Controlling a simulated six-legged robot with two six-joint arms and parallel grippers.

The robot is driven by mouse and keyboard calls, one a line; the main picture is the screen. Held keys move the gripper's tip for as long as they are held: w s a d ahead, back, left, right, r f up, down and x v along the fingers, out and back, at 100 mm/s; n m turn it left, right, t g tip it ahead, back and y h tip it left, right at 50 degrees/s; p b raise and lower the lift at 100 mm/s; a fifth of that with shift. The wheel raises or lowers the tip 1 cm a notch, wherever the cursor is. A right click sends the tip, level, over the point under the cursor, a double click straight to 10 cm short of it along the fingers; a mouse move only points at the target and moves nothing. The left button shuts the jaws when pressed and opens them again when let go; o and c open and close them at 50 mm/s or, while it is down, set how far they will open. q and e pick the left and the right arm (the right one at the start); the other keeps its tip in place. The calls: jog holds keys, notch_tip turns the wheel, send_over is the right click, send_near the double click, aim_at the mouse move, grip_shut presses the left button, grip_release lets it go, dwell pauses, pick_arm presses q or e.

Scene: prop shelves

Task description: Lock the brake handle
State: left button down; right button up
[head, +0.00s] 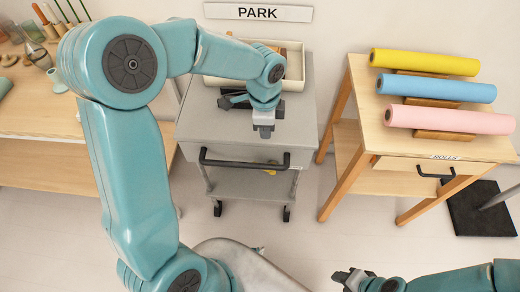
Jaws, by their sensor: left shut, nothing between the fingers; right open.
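A grey cart (198,130) stands under the PARK sign, with a black bar handle (243,164) across its front. A small yellow part (295,182) shows low at the cart's right front, below the bar; it is too small to tell whether it is the brake handle or how it is set. My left gripper (264,132) is shut and empty, above the cart top and behind the bar, apart from the yellow part. My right gripper (343,276) is open and empty at the bottom of the view, over the floor in front of the cart.
A cream tray (296,68) sits on the cart's back. The PARK sign (258,12) is on the wall. A wooden table (362,118) with yellow, blue and pink rolls stands right; a wooden bench (40,120) stands left. Floor between cart and right table is clear.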

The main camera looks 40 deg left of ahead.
pick_arm(q)
jog(key=shift+d, duration=0.1)
jog(key=shift+s+f, duration=0.1)
jog(key=shift+s, duration=0.05)
notch_tip(320, 180, down, 9)
jog(key=shift+d+f+b, duration=0.1)
jog(key=shift+d+b, duration=0.05)
jog(key=shift+b, duration=0.15)
jog(key=f, duration=0.1)
jog(key=a+f, duration=0.1)
jog(key=f, duration=0.1)
jog(key=shift+s+a, duration=0.25)
jog(key=shift+s, duration=0.1)
jog(key=shift+s+a+f, duration=0.1)
jog(key=shift+a+f, duration=0.1)
jog(key=shift+f, duration=0.25)
